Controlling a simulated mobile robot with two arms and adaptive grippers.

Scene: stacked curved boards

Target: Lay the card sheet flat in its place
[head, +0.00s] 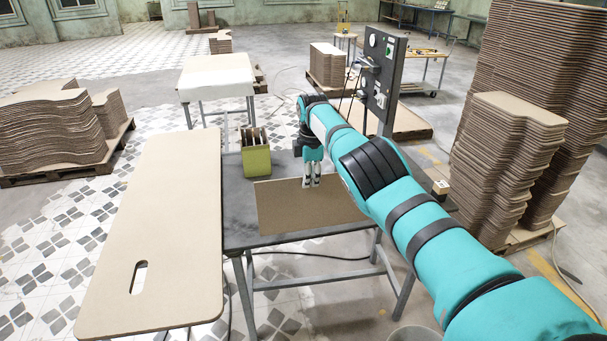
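The card sheet (290,210) is a brown, flat rectangle at the front of the grey work table (238,215). My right arm hides the sheet's right end. My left gripper is not in view.
A yellow-green holder (256,160) with upright plates stands behind the sheet. A large tan board with a hand slot (165,220) fills the left foreground. A dark post with controls (382,80) stands behind the table. Stacked boards (510,150) stand at right.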

